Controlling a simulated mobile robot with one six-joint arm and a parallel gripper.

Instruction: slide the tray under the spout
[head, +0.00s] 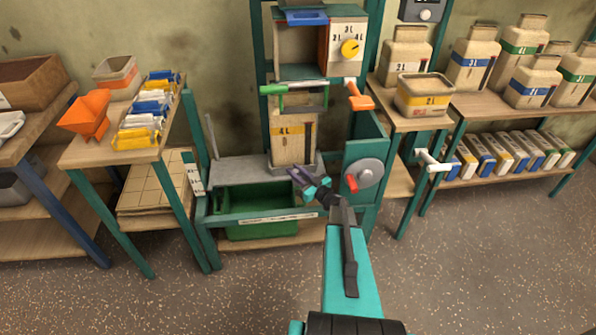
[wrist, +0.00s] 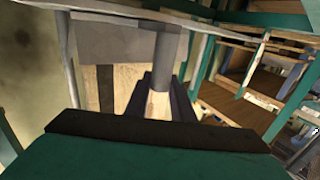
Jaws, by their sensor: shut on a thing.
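The tray (head: 313,160) is a low grey piece under a tall tan container marked 4 L (head: 293,138), on the grey deck (head: 235,168) of the teal machine frame. The container stands upright beneath the bar with the green handle (head: 287,88); the spout's mouth is not clearly visible there. My gripper (head: 303,178) is at the front right of the tray, low by the deck. In the wrist view its dark fingers (wrist: 163,88) are shut on a pale grip (wrist: 158,104) at the end of a grey rod (wrist: 165,62). I take this for the tray's handle; its joint is hidden.
A grey wheel with a red knob (head: 364,173) is close right of my gripper. An orange handle (head: 358,95) sits above. A green bin (head: 262,210) is below the deck. Side tables hold an orange funnel (head: 86,115) and a tan tub (head: 424,95).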

